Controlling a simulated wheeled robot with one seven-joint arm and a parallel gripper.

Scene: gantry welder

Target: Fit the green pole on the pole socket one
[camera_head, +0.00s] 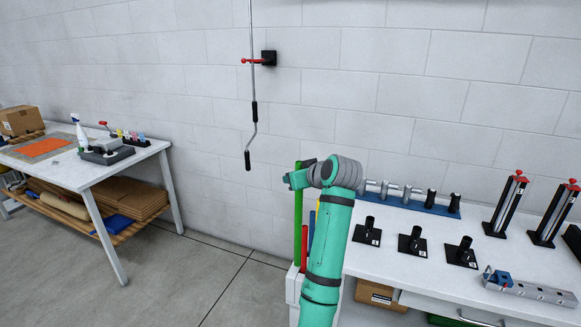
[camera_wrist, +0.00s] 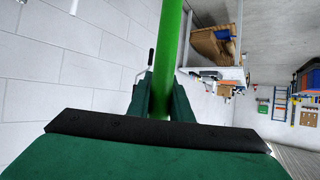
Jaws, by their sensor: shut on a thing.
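The green pole (camera_head: 298,220) stands upright at the left end of the right-hand workbench. It also shows in the wrist view (camera_wrist: 168,45), running up between the fingers. My gripper (camera_head: 296,179) is shut on the pole near its upper end; it also shows in the wrist view (camera_wrist: 162,98). Three black sockets with square bases and short posts stand on the bench: a left one (camera_head: 367,233), a middle one (camera_head: 411,243) and a right one (camera_head: 461,253). The pole's lower end is hidden.
A blue rack (camera_head: 405,200) with several metal and black pieces lies behind the sockets. A crank rod (camera_head: 254,110) hangs on the wall.

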